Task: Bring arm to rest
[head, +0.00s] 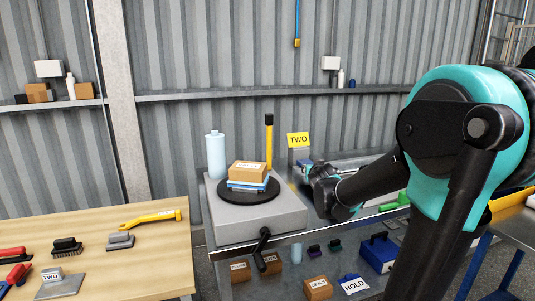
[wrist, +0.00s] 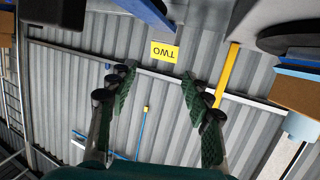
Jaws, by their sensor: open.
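My arm reaches in from the right in the head view, and its wrist end (head: 325,190) is just right of the grey turntable unit (head: 235,220). The fingers are hard to make out there. In the wrist view my gripper (wrist: 158,80) is open, with two green-padded fingers apart and nothing between them. That view looks upside down toward the corrugated wall, with the yellow TWO sign (wrist: 165,51) beyond the fingertips. The TWO sign also shows in the head view (head: 298,140).
A cardboard box (head: 248,168) sits on blue items on the black turntable (head: 230,197), beside a pale blue bottle (head: 216,157) and yellow post (head: 269,145). A wooden table (head: 150,250) with brushes stands left. Small boxes and a HOLD sign (head: 355,286) lie below.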

